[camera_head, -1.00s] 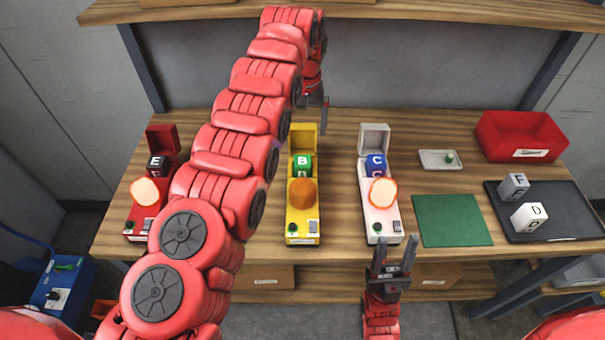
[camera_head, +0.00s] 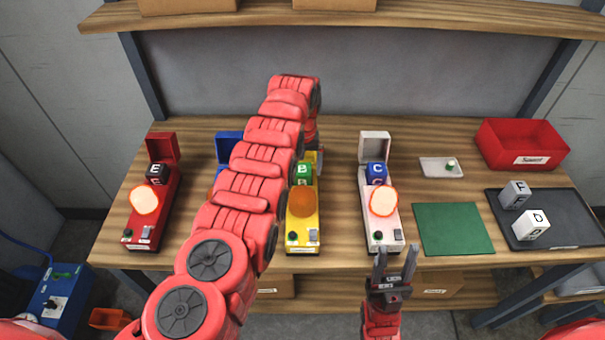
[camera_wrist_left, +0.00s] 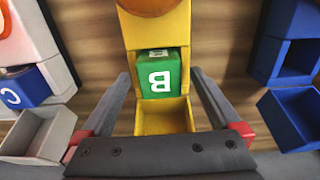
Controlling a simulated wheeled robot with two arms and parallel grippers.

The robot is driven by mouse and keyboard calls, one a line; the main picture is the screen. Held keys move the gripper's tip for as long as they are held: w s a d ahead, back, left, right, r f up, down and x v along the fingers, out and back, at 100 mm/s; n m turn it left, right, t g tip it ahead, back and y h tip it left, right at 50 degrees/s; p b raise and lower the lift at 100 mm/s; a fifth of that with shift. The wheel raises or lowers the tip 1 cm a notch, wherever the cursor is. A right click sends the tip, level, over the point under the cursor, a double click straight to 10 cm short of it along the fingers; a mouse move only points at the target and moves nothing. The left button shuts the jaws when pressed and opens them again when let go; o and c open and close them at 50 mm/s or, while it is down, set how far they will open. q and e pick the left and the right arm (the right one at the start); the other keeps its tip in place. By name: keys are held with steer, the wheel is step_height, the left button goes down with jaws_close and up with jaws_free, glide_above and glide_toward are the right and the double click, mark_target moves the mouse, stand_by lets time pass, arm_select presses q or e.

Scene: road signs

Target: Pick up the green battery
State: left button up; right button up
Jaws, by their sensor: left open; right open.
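The green battery (camera_head: 303,172), a cube lettered B, sits in the yellow device (camera_head: 303,230). In the left wrist view the green battery (camera_wrist_left: 158,88) lies between the two fingers of my left gripper (camera_wrist_left: 161,76), with the open yellow lid compartment just below it. The fingers are spread on either side and do not appear to touch it. In the head view my left gripper is mostly hidden by its own arm above the yellow device. My right gripper (camera_head: 395,262) is open and empty in front of the table edge.
A red device (camera_head: 150,215) and a partly hidden blue device (camera_head: 228,148) stand left; a white device (camera_head: 380,225) with a blue cube stands right. Further right are a green mat (camera_head: 453,230), a dark tray (camera_head: 565,225) with grey and white cubes, a small tray (camera_head: 432,168) and a red bin (camera_head: 520,145).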

arm_select(q)
steer(key=shift+f, duration=0.65)
jaws_close()
